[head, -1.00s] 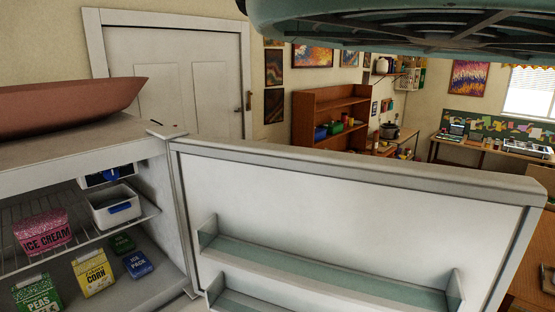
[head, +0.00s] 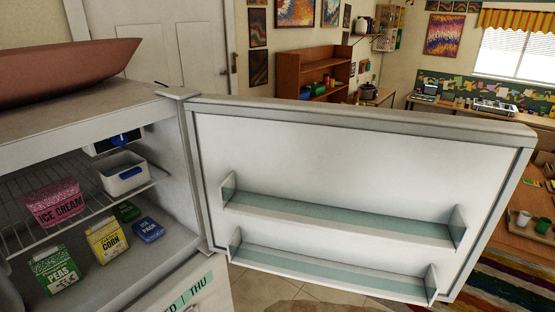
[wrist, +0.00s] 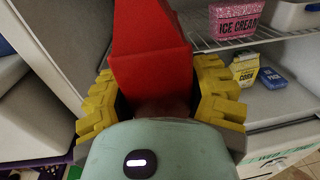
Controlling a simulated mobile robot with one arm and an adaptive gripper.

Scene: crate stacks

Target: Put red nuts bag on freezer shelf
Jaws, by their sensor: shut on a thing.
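The red nuts bag (wrist: 148,55) is in the wrist view, upright between the yellow jaws of my gripper (wrist: 158,100). My gripper is shut on its lower part and holds it in front of the open freezer. The bag and gripper are not in the head view. The ice cream tub also shows in the wrist view (wrist: 235,20), right of the bag. The shelf's left part is cut off in the head view.
The open freezer door (head: 350,170) with empty racks fills the right side. A brown bowl (head: 65,72) sits on top of the freezer.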

